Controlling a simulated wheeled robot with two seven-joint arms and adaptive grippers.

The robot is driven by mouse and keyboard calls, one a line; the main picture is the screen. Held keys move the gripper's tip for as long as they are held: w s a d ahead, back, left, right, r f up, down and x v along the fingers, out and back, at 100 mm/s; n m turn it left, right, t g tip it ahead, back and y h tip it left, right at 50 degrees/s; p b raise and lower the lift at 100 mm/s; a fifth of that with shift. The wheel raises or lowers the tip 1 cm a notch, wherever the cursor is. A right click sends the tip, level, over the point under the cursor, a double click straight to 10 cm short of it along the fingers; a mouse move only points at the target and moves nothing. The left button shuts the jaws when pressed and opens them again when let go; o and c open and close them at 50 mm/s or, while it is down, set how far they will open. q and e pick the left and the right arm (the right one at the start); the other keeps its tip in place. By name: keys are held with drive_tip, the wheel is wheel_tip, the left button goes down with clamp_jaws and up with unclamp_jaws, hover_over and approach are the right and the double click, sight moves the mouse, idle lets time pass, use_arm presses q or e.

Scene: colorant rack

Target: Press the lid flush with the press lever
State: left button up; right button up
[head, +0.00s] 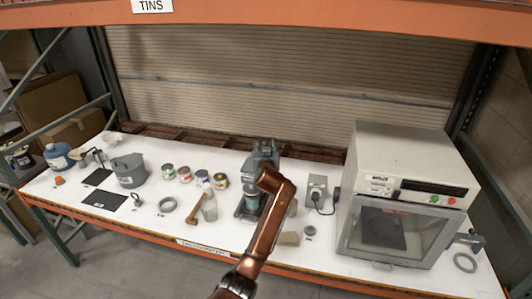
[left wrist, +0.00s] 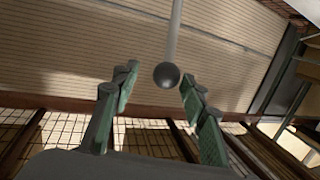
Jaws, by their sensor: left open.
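The press (head: 242,212) stands near the middle of the bench, with a tin (head: 252,199) on its base. My copper-coloured left arm covers part of them, so I cannot tell how the lid sits on the tin. In the left wrist view, the press lever is a pale rod (left wrist: 175,30) ending in a round dark knob (left wrist: 167,75). My left gripper (left wrist: 158,76) is open, its green-padded fingers on either side of the knob, with gaps visible on both sides. In the head view, the gripper is hard to tell from the press. My right gripper is not in view.
A large grey-white machine (head: 405,170) with a glass door stands to the right. A small grey box (head: 317,190) stands between it and the press. Several small tins (head: 185,174), a grey pot (head: 130,170) and a ring (head: 167,204) lie to the left. An orange beam (head: 330,20) crosses above.

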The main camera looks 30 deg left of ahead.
use_arm(q)
drive_tip(key=v, duration=0.8)
drive_tip(key=shift+s+d, duration=0.2)
drive_tip(key=shift+s, duration=0.15)
drive_tip(key=shift+r, duration=0.1)
